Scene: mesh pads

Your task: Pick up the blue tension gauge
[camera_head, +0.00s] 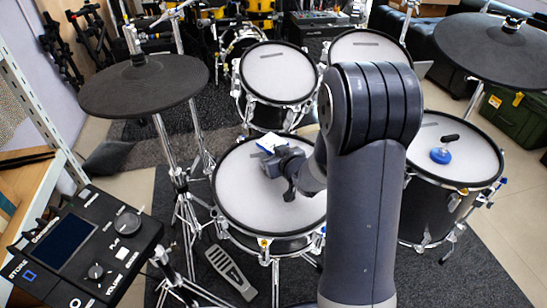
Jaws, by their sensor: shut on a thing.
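My gripper (275,165) is over the white head of the middle drum (243,190), reaching in from the right. A small white and blue thing (272,142) shows at its far side, and the gripper is shut on it. The gripper body hides part of this thing, and its fingertips are hard to make out. A round blue thing with a black handle (441,156) lies on the white head of the right drum (470,172), apart from my gripper. I cannot tell from this view which of the two blue things is the tension gauge.
My arm hides the middle right of the view. Two more drums (278,75) stand behind. Black cymbal pads stand at left (140,85) and right (495,45) on metal stands. A drum module (85,250) is at front left, a pedal (232,272) on the floor.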

